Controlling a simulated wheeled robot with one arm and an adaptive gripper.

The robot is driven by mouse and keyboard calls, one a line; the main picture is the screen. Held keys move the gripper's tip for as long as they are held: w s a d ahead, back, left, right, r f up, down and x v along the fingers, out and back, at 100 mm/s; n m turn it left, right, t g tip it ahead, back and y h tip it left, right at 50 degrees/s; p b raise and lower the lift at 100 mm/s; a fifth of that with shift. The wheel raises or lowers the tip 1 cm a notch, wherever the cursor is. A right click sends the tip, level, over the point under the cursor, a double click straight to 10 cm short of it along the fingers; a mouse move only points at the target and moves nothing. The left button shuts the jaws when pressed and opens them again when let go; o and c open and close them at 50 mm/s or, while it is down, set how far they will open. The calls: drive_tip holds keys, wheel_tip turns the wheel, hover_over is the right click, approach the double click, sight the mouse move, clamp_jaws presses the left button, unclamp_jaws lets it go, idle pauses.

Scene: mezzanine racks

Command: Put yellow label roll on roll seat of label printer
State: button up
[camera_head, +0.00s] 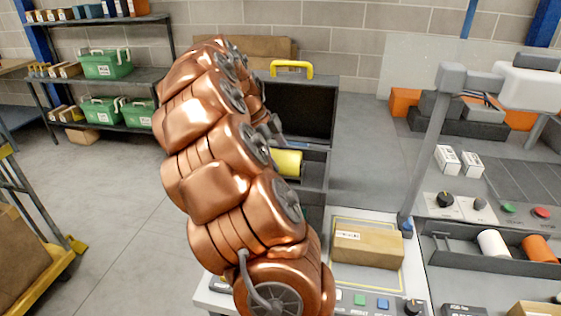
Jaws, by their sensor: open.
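The yellow label roll (287,163) lies on its side in a dark grey open box or drawer (313,185), below a raised dark panel with a yellow handle. My copper arm hides its left end. My gripper (272,131) shows as a small dark grey part just above and left of the roll. It is open, mostly hidden by the arm, and I cannot tell whether it touches the roll. I cannot make out the label printer or its roll seat for certain.
A bench at the right holds a tray (456,262) with a white roll (492,243) and an orange roll (538,248). A cardboard box (367,246) sits on a yellow-framed plate in front. A grey post (428,150) rises behind it.

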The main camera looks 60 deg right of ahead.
drive_tip(key=b+v, duration=0.2)
drive_tip(key=v, duration=0.5)
drive_tip(key=shift+w+r, duration=0.1)
drive_tip(key=shift+w, duration=0.05)
drive_tip(key=shift+b+v, duration=0.3)
drive_tip(key=shift+v, duration=1)
drive_tip(key=shift+a, duration=0.15)
drive_tip(key=s+a+f+n+t+y, duration=0.1)
drive_tip(key=s+a+f+n, duration=0.15)
drive_tip(key=a+n, duration=0.65)
drive_tip(key=s+a+f+n+t+y, duration=0.15)
drive_tip(key=a+f+n, duration=0.25)
drive_tip(key=a+n, duration=0.55)
drive_tip(key=s+a+f+n, duration=0.6)
drive_tip(key=s+a+n, duration=0.1)
drive_tip(key=a, duration=0.3)
drive_tip(key=s+a+f+n+y, duration=0.1)
drive_tip(key=s+a+f+n, duration=0.5)
drive_tip(key=a, duration=0.3)
drive_tip(key=shift+s+a+f+n+g, duration=0.25)
drive_tip(key=shift+s+a+n+g, duration=0.15)
drive_tip(key=shift+s, duration=0.2)
